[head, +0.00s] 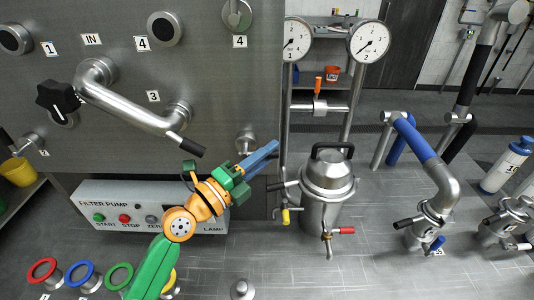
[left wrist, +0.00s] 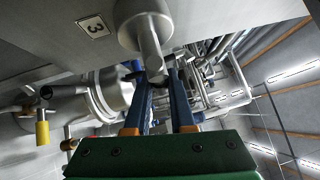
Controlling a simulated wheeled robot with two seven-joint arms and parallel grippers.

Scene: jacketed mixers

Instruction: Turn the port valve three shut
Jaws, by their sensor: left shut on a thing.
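Port valve three (head: 247,139) is a round steel stub low on the right of the grey panel. In the left wrist view its steel body (left wrist: 145,25) and flat handle (left wrist: 152,55) show beside a plate marked 3 (left wrist: 95,27). My left gripper (head: 266,154) has green jaw mounts and blue fingers. In the left wrist view its fingers (left wrist: 156,76) stand on both sides of the handle's end and are shut on it. In the head view the handle is mostly hidden behind the fingers. My right gripper is out of view.
A bent steel pipe with a black end (head: 140,112) crosses the panel above my left arm. A filter pump box (head: 150,203) is below it. A steel vessel with a lid (head: 327,180) stands close to the right of the fingers, under two gauges (head: 370,41).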

